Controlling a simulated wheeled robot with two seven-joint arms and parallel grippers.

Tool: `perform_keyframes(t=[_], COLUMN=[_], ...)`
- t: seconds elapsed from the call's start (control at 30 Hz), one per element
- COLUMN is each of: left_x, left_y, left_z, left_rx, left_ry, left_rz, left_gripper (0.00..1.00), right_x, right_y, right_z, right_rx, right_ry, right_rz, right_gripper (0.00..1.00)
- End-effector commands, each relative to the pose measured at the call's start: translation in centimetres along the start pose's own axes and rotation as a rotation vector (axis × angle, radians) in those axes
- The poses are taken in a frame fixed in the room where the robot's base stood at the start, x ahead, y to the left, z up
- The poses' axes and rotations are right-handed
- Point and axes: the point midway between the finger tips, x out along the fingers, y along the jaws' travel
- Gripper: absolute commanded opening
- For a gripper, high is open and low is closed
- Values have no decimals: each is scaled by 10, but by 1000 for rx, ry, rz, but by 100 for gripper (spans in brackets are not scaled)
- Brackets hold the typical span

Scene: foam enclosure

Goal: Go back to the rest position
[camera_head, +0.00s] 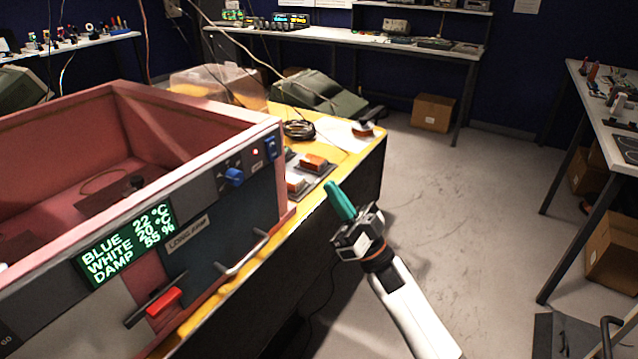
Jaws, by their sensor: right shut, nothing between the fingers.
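My right gripper (339,199) has teal fingers, which are shut with nothing between them. It points up and to the left, and my white right arm comes in from the bottom right. It appears just right of the yellow-topped bench's edge, over the floor in the picture, and looks apart from everything. My left gripper and arm are not in view. The pink foam enclosure (209,108) stands on the bench at the left, open at the top. Its front panel has a green-lettered display (125,243), a blue knob (234,177) and a red handle (163,303).
Orange and white blocks (313,161) lie on the yellow bench (352,148) beside the enclosure, near a black cable coil (299,129). A white side table (600,125) stands at the right, with cardboard boxes (612,246) below. The grey floor (465,220) between is clear.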

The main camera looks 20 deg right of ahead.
Motion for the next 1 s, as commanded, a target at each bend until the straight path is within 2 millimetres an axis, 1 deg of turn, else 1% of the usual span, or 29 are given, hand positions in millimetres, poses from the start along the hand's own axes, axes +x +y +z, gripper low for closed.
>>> perform_keyframes(t=[0.03,0.13,0.3,0.63,0.73,0.77,0.87,0.97,1.0], left_x=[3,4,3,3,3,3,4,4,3], left_y=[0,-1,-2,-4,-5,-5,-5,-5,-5], left_z=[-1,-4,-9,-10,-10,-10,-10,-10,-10], left_rx=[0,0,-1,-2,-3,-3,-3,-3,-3], left_ry=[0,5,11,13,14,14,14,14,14], left_rz=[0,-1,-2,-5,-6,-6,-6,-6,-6], left_gripper=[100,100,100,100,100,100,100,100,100], right_x=[-6,-12,-13,-13,-16,-20,-43,-87,-110], right_y=[0,0,0,0,-2,-4,-16,-30,-34], right_z=[0,2,4,3,-2,-6,-36,-83,-103], right_rx=[-1,-1,-1,0,0,0,-2,-12,-17], right_ry=[1,2,0,0,13,26,108,255,325], right_rz=[0,0,0,0,-14,-26,-108,-232,-284], right_gripper=[0,0,0,0,0,0,0,0,0])
